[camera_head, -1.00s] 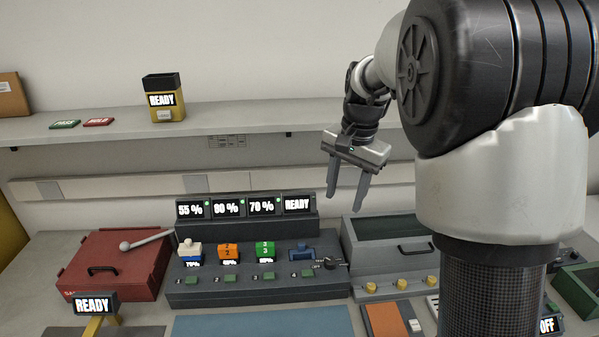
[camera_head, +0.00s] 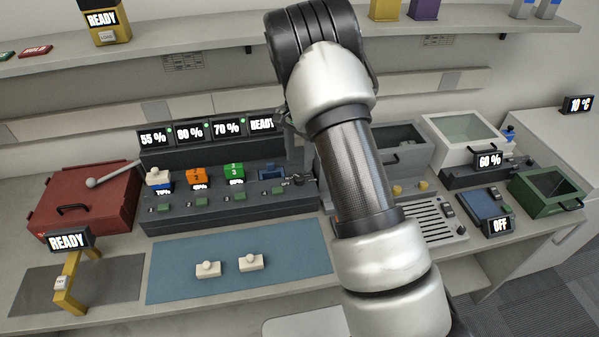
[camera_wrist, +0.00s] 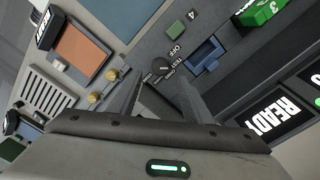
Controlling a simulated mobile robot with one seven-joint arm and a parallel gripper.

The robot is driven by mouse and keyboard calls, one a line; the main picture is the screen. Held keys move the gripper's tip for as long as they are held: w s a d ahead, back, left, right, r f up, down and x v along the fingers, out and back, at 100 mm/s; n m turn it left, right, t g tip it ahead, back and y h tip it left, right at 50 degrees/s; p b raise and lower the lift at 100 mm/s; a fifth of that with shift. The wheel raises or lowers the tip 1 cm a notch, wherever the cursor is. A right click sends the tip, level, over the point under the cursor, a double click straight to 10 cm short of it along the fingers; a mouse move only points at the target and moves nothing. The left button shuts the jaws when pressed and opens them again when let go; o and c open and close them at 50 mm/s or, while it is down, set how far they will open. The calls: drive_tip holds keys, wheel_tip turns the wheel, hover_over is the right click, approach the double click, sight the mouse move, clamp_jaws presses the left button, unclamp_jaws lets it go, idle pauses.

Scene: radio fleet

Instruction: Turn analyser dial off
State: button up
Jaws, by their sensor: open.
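The analyser dial is a small black knob (camera_wrist: 160,67) with OFF, TEST and other labels around it in the wrist view. I cannot clearly tell which label it points to. It sits at the right end of the dark charger console (camera_head: 190,217), beside a blue-rimmed bay (camera_wrist: 207,54) marked 4. My gripper (camera_wrist: 158,84) is open and empty, its two fingers pointing at the knob with the tips just short of it in the picture. Contact is not evident. In the head view my arm hides most of the gripper, and the dial is only partly visible.
Displays, one reading READY (camera_wrist: 280,115), stand behind the bays. A green block (camera_wrist: 262,10) sits in the neighbouring bay. A grey box with yellow knobs (camera_wrist: 94,97) lies beside the dial. The blue mat (camera_head: 240,285) in front holds two white pieces.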

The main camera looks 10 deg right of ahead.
sight(300, 176)
wheel_tip(300, 176, down, 7)
drive_tip(key=shift+r, duration=0.1)
idle(0.3)
drive_tip(key=c, duration=1.1)
